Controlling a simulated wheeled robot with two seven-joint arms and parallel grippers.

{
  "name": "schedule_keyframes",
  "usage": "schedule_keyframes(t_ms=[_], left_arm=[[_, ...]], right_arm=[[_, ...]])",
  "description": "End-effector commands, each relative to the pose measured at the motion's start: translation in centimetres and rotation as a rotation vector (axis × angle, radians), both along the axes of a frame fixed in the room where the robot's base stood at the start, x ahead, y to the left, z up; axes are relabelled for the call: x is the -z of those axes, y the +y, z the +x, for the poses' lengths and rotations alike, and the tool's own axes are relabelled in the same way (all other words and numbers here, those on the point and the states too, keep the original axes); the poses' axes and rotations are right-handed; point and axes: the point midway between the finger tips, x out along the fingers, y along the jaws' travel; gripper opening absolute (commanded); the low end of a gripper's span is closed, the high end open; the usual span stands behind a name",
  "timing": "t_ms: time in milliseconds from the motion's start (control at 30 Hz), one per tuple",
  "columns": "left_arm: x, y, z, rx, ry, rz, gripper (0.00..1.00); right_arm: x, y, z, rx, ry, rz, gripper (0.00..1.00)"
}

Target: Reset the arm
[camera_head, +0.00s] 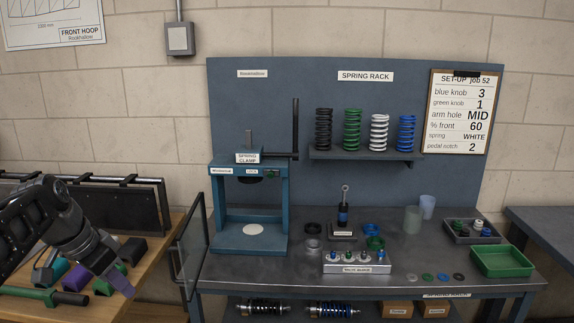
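My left arm comes in from the left edge, and its dark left gripper (118,280) points down and to the right over the wooden bench at the lower left. The gripper is small and dark here, and I cannot tell whether its fingers are open or shut. A purple block (77,276) and a green piece (104,286) lie close by it; I cannot tell whether it touches them. My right gripper is not in view.
The wooden bench (150,272) also holds a green-and-black bar (45,296). That bears a blue spring clamp (219,200), a green tray (502,262) and small parts. Springs stand on a shelf (365,156) behind.

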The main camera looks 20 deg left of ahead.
Motion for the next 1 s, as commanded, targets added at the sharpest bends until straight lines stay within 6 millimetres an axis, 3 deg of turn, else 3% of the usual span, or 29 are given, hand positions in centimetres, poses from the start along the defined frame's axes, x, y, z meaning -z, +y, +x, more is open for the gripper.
schedule_keyframes(t_ms=[267, 467, 533, 667, 767, 867, 1000], left_arm=[[4.9, -2.3, 4.2, -0.001, 0.033, -0.011, 0.2], [11.4, -6.0, 8.1, -0.008, 0.068, -0.03, 0.2], [14.5, -8.1, 9.5, -0.01, 0.084, -0.043, 0.2], [22.5, -13.8, 11.4, -0.022, 0.126, -0.079, 0.2], [28.9, -19.2, 11.3, -0.037, 0.16, -0.115, 0.2], [34.7, -24.9, 9.6, -0.057, 0.196, -0.158, 0.2], [41.5, -33.0, 4.6, -0.095, 0.254, -0.23, 0.2]], right_arm=[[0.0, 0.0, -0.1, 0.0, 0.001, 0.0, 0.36], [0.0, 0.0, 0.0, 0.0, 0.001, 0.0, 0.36], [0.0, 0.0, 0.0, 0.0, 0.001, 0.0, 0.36], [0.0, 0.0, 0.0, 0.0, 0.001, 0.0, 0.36], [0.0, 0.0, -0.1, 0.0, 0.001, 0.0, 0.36], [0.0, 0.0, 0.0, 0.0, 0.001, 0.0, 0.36], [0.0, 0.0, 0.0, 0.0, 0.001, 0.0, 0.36]])
